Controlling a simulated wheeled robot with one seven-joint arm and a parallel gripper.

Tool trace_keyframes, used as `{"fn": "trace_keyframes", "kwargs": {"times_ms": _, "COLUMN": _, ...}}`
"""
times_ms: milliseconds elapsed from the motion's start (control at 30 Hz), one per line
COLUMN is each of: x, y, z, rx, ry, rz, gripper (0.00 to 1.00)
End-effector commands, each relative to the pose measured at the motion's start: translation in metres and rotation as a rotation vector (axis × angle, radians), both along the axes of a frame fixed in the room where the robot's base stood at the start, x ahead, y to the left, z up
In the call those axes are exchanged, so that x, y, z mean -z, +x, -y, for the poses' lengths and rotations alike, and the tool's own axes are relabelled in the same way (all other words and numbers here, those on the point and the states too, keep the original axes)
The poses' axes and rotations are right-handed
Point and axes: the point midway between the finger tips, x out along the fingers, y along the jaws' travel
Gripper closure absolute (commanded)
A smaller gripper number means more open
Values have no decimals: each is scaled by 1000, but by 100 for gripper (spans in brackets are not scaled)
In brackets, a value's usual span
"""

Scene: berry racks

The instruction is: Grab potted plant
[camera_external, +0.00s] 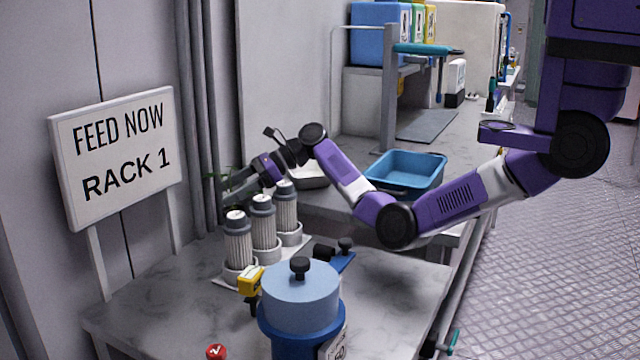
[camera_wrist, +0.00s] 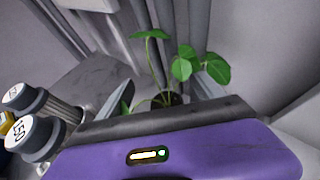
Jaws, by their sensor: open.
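The potted plant (camera_wrist: 186,62) has thin stems and broad green leaves, and it rises between the fingers of my gripper (camera_wrist: 163,92) in the wrist view. A dark spot at the base of its stems shows, while the pot is mostly hidden behind my gripper body. In the external view only a few leaves of the plant (camera_external: 222,177) show, behind the grey cylinders at the wall. My gripper (camera_external: 228,187) reaches toward it there, with its fingers apart on both sides of the stems. I cannot tell whether a finger touches the pot.
Several grey ribbed cylinders (camera_external: 263,222) stand close beside my gripper. A sign (camera_external: 122,150) reads "FEED NOW RACK 1". A blue canister (camera_external: 300,300) stands at the front, and a blue tray (camera_external: 405,172) lies behind my arm. Curtain-like pipes (camera_external: 192,110) line the wall.

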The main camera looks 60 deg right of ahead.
Motion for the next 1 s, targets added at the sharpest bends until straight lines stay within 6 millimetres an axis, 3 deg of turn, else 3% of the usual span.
{"fn": "trace_keyframes", "kwargs": {"times_ms": 400, "x": 62, "y": -1, "z": 0, "rx": 1, "ry": -1, "rz": 0, "gripper": 23}}
{"fn": "trace_keyframes", "kwargs": {"times_ms": 600, "x": 70, "y": 16, "z": -17, "rx": 0, "ry": -1, "rz": 2, "gripper": 23}}
{"fn": "trace_keyframes", "kwargs": {"times_ms": 900, "x": 70, "y": 19, "z": -19, "rx": 1, "ry": -2, "rz": 4, "gripper": 23}}
{"fn": "trace_keyframes", "kwargs": {"times_ms": 1000, "x": 70, "y": 19, "z": -19, "rx": 1, "ry": -3, "rz": 3, "gripper": 41}}
